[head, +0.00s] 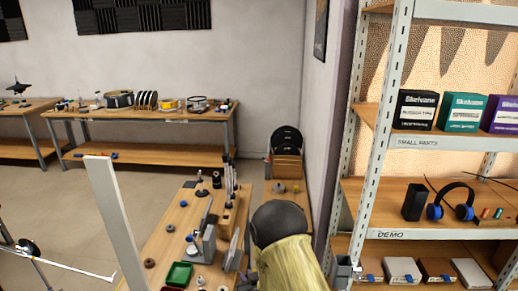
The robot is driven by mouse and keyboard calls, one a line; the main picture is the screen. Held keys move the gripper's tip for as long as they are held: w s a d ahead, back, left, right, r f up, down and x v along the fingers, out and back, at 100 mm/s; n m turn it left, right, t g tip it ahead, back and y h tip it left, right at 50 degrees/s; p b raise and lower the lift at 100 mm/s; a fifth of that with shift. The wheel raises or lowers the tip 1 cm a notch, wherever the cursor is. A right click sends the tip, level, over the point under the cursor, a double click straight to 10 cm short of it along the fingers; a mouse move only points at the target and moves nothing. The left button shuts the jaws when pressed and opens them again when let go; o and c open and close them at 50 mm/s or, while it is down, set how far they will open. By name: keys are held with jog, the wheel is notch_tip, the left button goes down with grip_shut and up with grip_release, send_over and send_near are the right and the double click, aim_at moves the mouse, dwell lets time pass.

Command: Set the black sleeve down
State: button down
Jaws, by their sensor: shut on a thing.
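I cannot make out my gripper in the head view, so its jaws and anything between them are hidden or outside the frame. A black, upright, box-like holder (414,202) stands on the middle shelf at the right, left of the headphones. I cannot tell whether it is the black sleeve. No other thing in view is clearly the sleeve. A rounded black cap on a yellowish body fills the bottom centre, close to the camera, and covers part of the workbench (161,238).
The workbench holds upright grey plates (206,245), a green tray (178,274) and several small parts. The shelf rack (384,120) at the right carries boxes and blue-black headphones (458,202). Another bench (150,115) stands along the back wall. Open floor lies at the left.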

jog(key=s+d+f+m+h, duration=0.2)
jog(key=d, duration=0.7)
jog(key=s+d+f+m+t+h, duration=0.1)
jog(key=s+d+f+m+h, duration=0.1)
jog(key=d, duration=0.8)
jog(key=shift+s+d+f+h, duration=0.15)
jog(key=shift+f+h, duration=0.5)
jog(key=shift+h, duration=0.05)
jog(key=s+f, duration=0.4)
jog(key=f, duration=0.1)
jog(key=shift+s+f, duration=0.15)
jog(key=shift+f, duration=0.05)
